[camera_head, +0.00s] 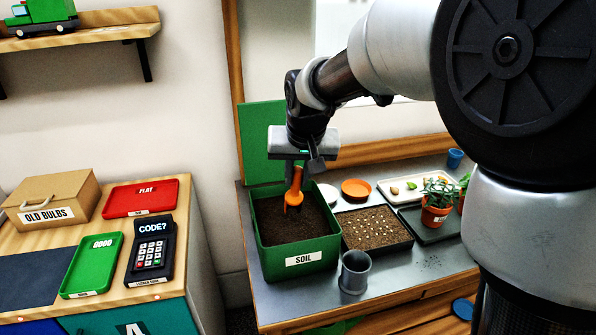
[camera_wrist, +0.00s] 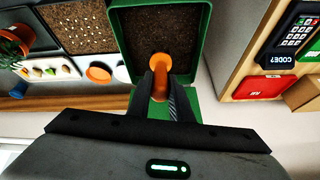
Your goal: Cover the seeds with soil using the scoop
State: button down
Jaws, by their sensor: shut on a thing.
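My gripper (camera_head: 300,165) is shut on the handle of an orange scoop (camera_head: 293,196), which points down over the soil. The scoop also shows between the fingers in the wrist view (camera_wrist: 159,66). The green soil box (camera_head: 300,262) is labelled SOIL and holds dark soil. I cannot tell whether the scoop's tip touches the soil. The black seed tray (camera_head: 379,250) stands just right of the box, with several pale seeds visible on its brown soil. It also shows in the wrist view (camera_wrist: 85,52), partly cut off.
A grey cup (camera_head: 354,272) stands in front of the seed tray. An orange dish (camera_head: 355,189), a white tray (camera_head: 405,188) and potted plants (camera_head: 437,205) stand behind and to the right. The box's green lid (camera_head: 262,140) stands upright behind it. A separate wooden counter (camera_head: 100,290) is at left.

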aim_at(297, 167)
jog(key=shift+r+p, duration=1.45)
jog(key=shift+r, duration=0.9)
jog(key=shift+f, duration=0.1)
